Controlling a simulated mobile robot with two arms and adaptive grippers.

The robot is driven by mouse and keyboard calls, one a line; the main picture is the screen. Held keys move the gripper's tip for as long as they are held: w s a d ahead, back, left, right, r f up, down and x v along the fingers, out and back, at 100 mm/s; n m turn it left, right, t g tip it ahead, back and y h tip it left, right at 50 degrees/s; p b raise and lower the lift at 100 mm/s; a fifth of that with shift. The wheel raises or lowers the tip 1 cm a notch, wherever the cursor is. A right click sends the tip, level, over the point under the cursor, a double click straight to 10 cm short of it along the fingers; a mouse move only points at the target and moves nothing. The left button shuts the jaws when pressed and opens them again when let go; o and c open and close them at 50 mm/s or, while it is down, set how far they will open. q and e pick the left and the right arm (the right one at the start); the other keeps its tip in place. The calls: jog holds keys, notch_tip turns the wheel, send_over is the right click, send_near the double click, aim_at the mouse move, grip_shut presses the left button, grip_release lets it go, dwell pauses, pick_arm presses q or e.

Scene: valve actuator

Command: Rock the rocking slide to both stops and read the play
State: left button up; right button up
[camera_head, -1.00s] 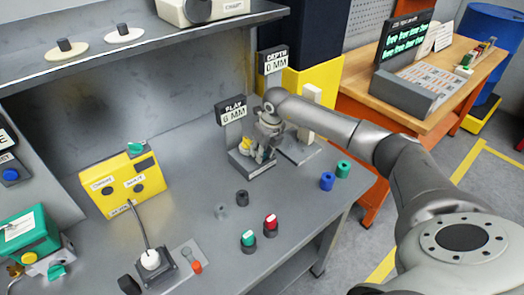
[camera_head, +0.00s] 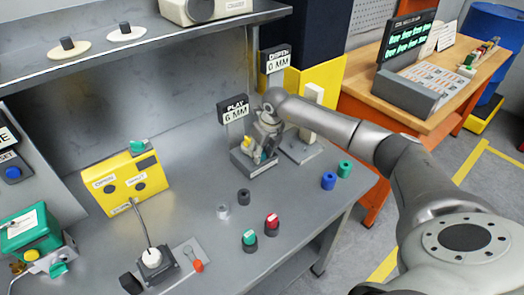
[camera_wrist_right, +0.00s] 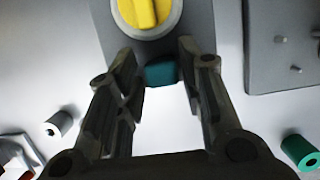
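The play fixture (camera_head: 241,157) stands near the bench's back edge, under a PLAY display (camera_head: 234,111) that appears to read 6 MM. It carries a yellow knob (camera_wrist_right: 147,12) on a pale ring and a small teal block (camera_wrist_right: 160,72), which seems to be the rocking slide. My right gripper (camera_head: 264,146) is down at the fixture. In the right wrist view its fingers (camera_wrist_right: 158,58) are open, one on each side of the teal block, with a gap visible on both sides. The block's lower part is hidden. My left gripper is not in view.
A DEPTH fixture (camera_head: 300,153) with a white post stands close on the right; its display (camera_head: 277,59) reads 0 MM. Blue (camera_head: 329,181) and green (camera_head: 345,169) cylinders stand near the bench's right edge. A yellow box (camera_head: 125,182) stands left. Several small parts occupy the front.

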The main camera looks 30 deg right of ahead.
jog(key=shift+o, duration=1.1)
jog(key=v, duration=1.2)
jog(key=shift+f, duration=0.1)
